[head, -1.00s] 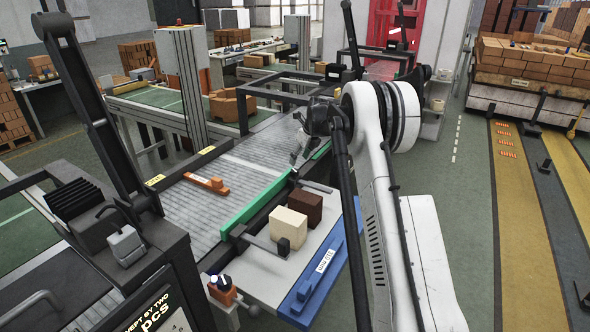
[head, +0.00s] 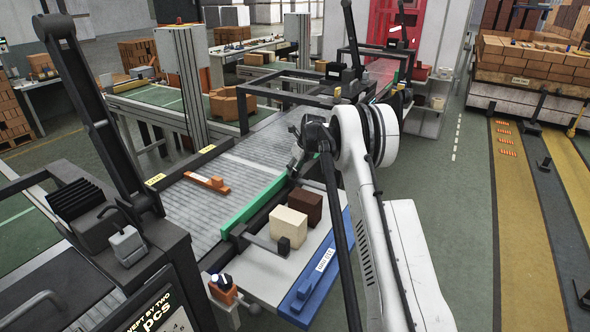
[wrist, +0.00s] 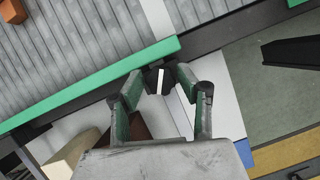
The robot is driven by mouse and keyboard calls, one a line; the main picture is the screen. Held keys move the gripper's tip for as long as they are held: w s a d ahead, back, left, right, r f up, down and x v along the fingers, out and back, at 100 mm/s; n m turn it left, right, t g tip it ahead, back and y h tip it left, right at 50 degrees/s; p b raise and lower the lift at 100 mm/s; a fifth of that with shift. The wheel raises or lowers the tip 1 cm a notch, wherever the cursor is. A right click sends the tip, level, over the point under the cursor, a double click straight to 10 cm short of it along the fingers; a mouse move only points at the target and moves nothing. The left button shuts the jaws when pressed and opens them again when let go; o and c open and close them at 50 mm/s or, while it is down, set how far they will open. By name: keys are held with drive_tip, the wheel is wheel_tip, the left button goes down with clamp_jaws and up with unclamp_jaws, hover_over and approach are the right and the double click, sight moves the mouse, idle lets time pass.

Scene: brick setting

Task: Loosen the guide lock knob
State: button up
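A black knob (wrist: 153,79) with a white stripe shows in the wrist view beside the end of the green guide rail (wrist: 95,88). It appears to be the guide lock knob. The rail also runs along the roller conveyor in the head view (head: 254,210). My gripper (wrist: 160,74) is open, its two fingers apart with the knob between or just beyond their tips. I cannot tell whether they touch it. In the head view my gripper (head: 296,158) is over the far part of the rail, and the knob there is hidden.
A cream block (head: 288,228) and a brown block (head: 308,206) stand on the side shelf close to my arm. A blue bar (head: 322,272) edges the shelf. An orange piece (head: 207,182) lies on the rollers (head: 190,208).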

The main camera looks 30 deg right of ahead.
drive_tip(key=c, duration=0.7)
drive_tip(key=shift+f+n+b, duration=0.1)
drive_tip(key=shift+n+b, duration=0.2)
drive_tip(key=shift+b, duration=0.15)
drive_tip(key=shift+n+y+b, duration=0.4)
drive_tip(key=shift+n+b, duration=0.2)
drive_tip(key=shift+n, duration=0.1)
drive_tip(key=n+g+b, duration=0.1)
drive_tip(key=n, duration=0.1)
drive_tip(key=shift+n+y+b, duration=0.3)
drive_tip(key=shift+y+b, duration=0.1)
drive_tip(key=n+g+y+b, duration=0.1)
drive_tip(key=n, duration=0.2)
drive_tip(key=shift+w, duration=0.1)
drive_tip(key=shift+n+g, duration=0.5)
drive_tip(key=shift+n, duration=0.9)
